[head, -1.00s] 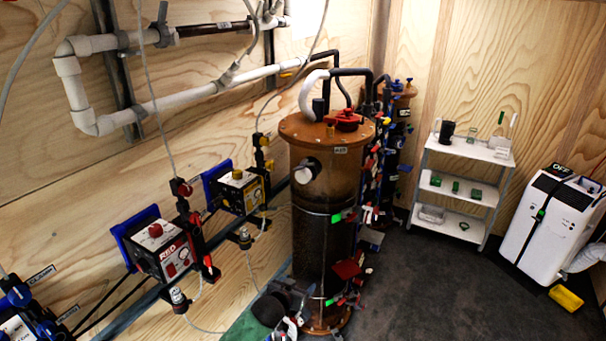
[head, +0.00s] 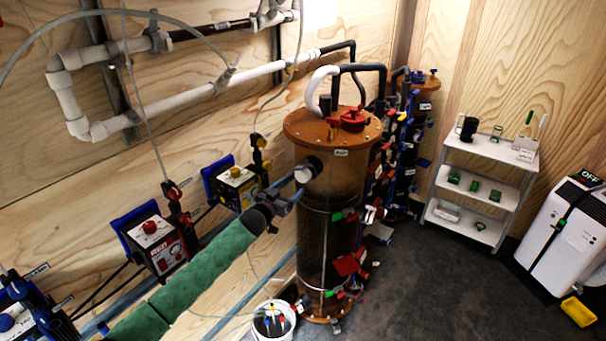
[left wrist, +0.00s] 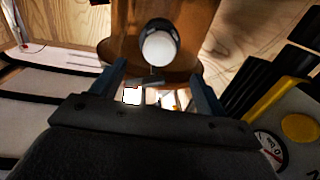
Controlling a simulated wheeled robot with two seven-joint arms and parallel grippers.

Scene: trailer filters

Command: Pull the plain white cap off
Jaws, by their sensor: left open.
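The plain white cap (head: 304,173) sits in a black collar on the side of the brown filter column (head: 325,215), facing outward. In the left wrist view the white cap (left wrist: 158,48) shows round and whole, just beyond the fingertips. My left gripper (head: 292,189) is at the end of the green-sleeved arm, close to the cap and slightly below it in the head view. In the left wrist view its two blue fingers (left wrist: 158,74) stand apart with nothing between them. The cap looks clear of both fingers. My right gripper is not in view.
A white bucket (head: 290,322) stands on the floor below my arm. Many coloured valves crowd the column's right side. A white shelf cart (head: 470,215) and white machine (head: 560,240) stand at right; floor between is clear.

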